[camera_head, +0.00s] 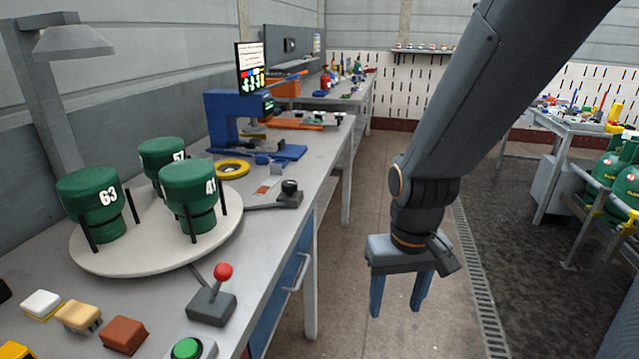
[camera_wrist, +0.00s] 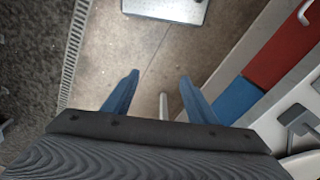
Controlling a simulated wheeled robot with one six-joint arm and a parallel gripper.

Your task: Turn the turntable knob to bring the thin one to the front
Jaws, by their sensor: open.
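A round pale turntable (camera_head: 150,262) sits on the workbench at the left in the head view. It bears three green cylinders with dark posts beside them: one marked 63 (camera_head: 90,190) at the left, one marked 57 (camera_head: 155,152) at the back, and one marked 41 (camera_head: 188,180) at the right. A black knob (camera_head: 289,187) stands on a grey base right of the turntable. My gripper (camera_head: 397,300) is open, empty and pointing down over the floor, right of the bench. Its blue fingers show in the wrist view (camera_wrist: 159,80).
A red-ball joystick (camera_head: 222,272), a green button (camera_head: 187,348) and several small blocks lie along the bench front. A blue press (camera_head: 225,120) and a monitor (camera_head: 251,68) stand farther back. Green gas bottles (camera_head: 625,185) stand at the far right. The floor aisle is clear.

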